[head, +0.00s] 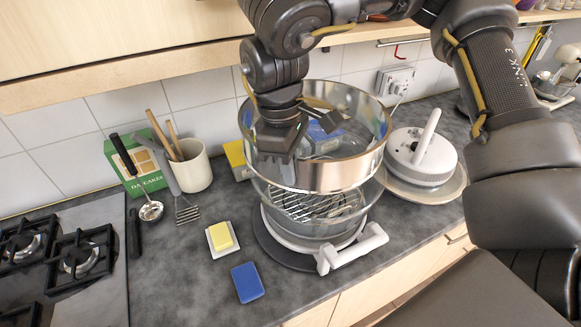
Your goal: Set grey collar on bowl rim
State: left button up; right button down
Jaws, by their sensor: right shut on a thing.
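The grey metal collar (335,176) is a wide shiny ring over the glass bowl (318,228). Its lower edge is at the bowl rim; I cannot tell whether it rests there or is slightly above. My right gripper (283,150) comes down from above at the left side of the collar and is shut on it. The gripper hides part of the collar's left wall. The bowl sits in a white base with a handle (352,248), and a wire rack (310,204) lies inside. My left gripper is not in view.
The white lid (421,157) with an upright handle lies on a plate at right. A yellow sponge (222,236) on a dish and a blue sponge (247,282) lie left of the bowl. A utensil crock (190,167), green box (133,163) and hob (65,262) are farther left.

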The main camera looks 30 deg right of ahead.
jog(key=shift+f, duration=0.4)
jog(key=shift+w+f, duration=0.2)
jog(key=shift+f, duration=0.15)
jog(key=shift+s, duration=0.1)
jog(key=shift+f, duration=0.1)
jog(key=shift+f+b, duration=0.45)
jog(key=shift+f, duration=0.1)
jog(key=c, duration=1.5)
grip_release()
jog(key=shift+r, duration=0.1)
